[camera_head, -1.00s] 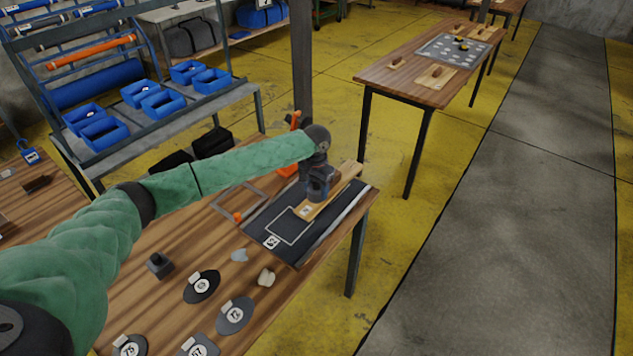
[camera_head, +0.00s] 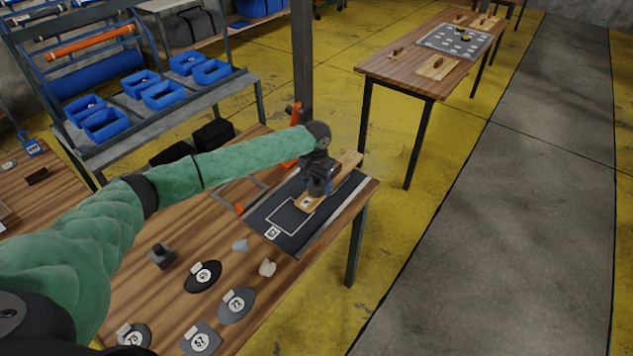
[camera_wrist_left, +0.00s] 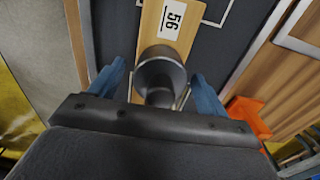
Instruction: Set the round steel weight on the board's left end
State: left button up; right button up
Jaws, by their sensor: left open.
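The round steel weight (camera_wrist_left: 160,72) is grey with a narrower neck and shows in the left wrist view. It appears to stand on the wooden board, beside the board's "56" label. My left gripper (camera_wrist_left: 158,88) is open around it, one blue finger on each side with gaps between. In the head view, the pale board (camera_head: 348,162) lies on a dark mat (camera_head: 285,228), its label toward the lower left. My left gripper (camera_head: 318,192) is over the board and hides the weight there. The board's part under my gripper is hidden. My right gripper is not in view.
Several dark labelled plates (camera_head: 237,304), a dark knobbed block (camera_head: 161,256) and two small pale pieces (camera_head: 267,268) lie on the near wooden table. An orange item (camera_head: 292,160) is close behind my gripper. Blue bins (camera_head: 104,124) stand on the rack at left.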

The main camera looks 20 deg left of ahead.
pick_arm(q)
jog(key=shift+r, duration=0.1)
jog(key=shift+r, duration=0.15)
jog(key=shift+r+b, duration=0.7)
jog(key=shift+r, duration=0.2)
notch_tip(320, 180, up, 8)
jog(key=b, duration=0.3)
jog(key=shift+r, duration=0.95)
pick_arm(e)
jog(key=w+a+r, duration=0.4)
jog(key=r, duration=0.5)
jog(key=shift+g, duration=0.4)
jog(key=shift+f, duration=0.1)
